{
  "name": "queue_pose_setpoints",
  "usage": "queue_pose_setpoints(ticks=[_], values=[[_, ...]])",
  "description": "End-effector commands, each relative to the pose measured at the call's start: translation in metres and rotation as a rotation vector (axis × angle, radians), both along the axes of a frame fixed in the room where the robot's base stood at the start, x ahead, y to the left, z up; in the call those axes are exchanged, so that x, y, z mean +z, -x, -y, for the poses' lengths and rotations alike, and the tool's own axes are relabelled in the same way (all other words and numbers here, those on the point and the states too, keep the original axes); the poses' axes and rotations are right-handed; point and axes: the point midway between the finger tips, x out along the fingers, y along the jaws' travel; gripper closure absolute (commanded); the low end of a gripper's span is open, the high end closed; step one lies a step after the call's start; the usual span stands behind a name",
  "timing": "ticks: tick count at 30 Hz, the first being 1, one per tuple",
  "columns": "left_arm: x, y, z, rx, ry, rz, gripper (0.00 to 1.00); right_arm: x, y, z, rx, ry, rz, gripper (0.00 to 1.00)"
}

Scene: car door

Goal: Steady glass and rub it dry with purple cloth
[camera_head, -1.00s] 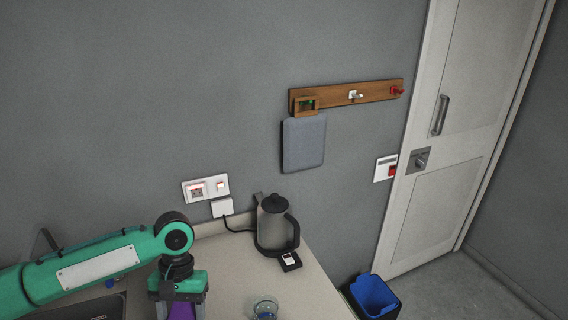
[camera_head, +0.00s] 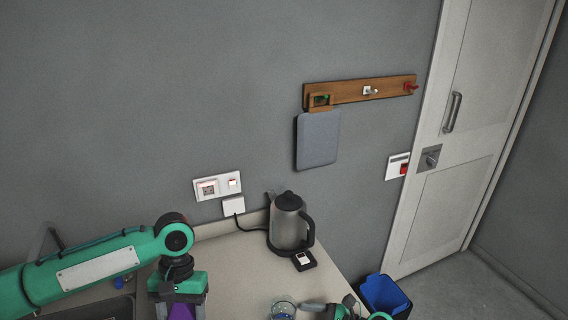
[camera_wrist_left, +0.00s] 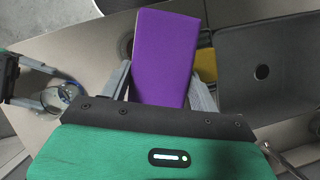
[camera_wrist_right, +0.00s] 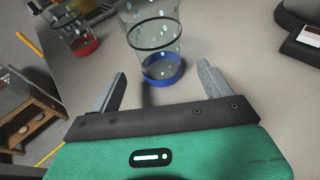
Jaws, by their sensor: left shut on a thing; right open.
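The purple cloth (camera_head: 181,312) is in my left gripper (camera_head: 180,290), low in the head view. In the left wrist view the cloth (camera_wrist_left: 166,55) stands out flat between the fingers. A clear glass with a blue base and droplets (camera_wrist_right: 160,42) stands upright on the counter just ahead of my right gripper (camera_wrist_right: 162,78). My right gripper is open, its fingers either side of the glass's near base; contact is not visible. The glass (camera_head: 283,308) also shows at the bottom of the head view, my right gripper coming from its right.
A second glass with a red base (camera_wrist_right: 80,40) stands beyond in the right wrist view. A kettle (camera_head: 288,225) and a small dark box (camera_head: 304,261) stand behind on the counter (camera_head: 245,265). A dark sink (camera_wrist_left: 262,70) and a blue bin (camera_head: 382,295) flank the work area.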

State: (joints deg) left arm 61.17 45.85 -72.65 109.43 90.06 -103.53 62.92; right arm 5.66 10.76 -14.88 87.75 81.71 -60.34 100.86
Motion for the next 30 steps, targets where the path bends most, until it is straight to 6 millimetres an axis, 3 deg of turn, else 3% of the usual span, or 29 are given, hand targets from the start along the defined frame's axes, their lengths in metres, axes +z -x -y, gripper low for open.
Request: queue_pose_setpoints(ticks=[2, 12, 24, 30], values=[[-0.012, 0.0, 0.0, 0.0, 0.0, 0.0, 0.57, -0.008, -0.003, -0.012, 0.002, -0.001, 0.002, 0.19], [-0.008, 0.0, 0.0, 0.0, 0.0, 0.0, 0.57, -0.014, -0.013, -0.044, 0.001, 0.001, 0.0, 0.19], [-0.008, 0.0, 0.0, 0.0, 0.0, 0.0, 0.57, -0.016, -0.015, -0.049, 0.001, 0.002, 0.002, 0.19], [-0.008, 0.0, 0.0, 0.0, 0.0, 0.0, 0.57, -0.016, -0.015, -0.049, 0.001, 0.002, 0.002, 0.55]])
